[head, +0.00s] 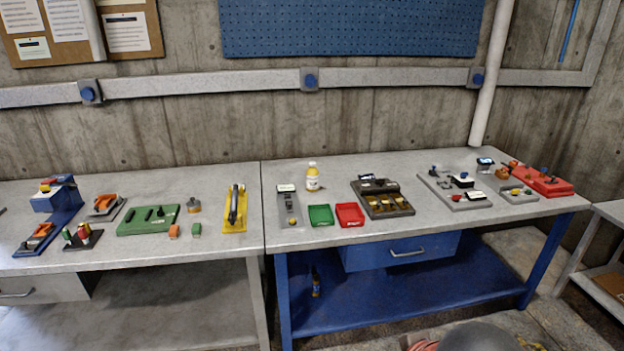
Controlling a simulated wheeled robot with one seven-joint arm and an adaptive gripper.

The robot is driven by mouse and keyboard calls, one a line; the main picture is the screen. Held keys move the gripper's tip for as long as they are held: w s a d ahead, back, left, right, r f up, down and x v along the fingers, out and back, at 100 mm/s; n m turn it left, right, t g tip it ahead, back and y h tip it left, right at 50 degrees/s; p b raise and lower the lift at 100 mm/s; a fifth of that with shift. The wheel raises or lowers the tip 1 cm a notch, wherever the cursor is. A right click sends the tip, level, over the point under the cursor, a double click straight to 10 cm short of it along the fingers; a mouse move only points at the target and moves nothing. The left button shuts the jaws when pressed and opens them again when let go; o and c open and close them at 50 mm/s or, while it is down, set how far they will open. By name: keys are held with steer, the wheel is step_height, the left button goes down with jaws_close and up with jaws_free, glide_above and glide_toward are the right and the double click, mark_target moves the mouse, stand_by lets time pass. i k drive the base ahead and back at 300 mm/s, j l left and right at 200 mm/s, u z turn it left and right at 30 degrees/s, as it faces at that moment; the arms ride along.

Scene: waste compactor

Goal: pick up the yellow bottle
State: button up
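The yellow bottle (312,178) stands upright on the right-hand workbench, near its back left part. It has a pale cap and a white label around its middle, with yellow showing above and below. Nothing covers it in the head view. My gripper is not in view, so its position relative to the bottle cannot be seen.
A green tray (320,215) and a red tray (349,214) lie in front of the bottle. A grey plate (289,206) is left of it, and a dark compartment box (383,199) right. A small dark bottle (315,282) stands on the blue lower shelf (400,295).

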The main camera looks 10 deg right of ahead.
mark_target(313, 174)
steer(key=i+l+u, duration=0.35)
steer(key=i+l, duration=1.8)
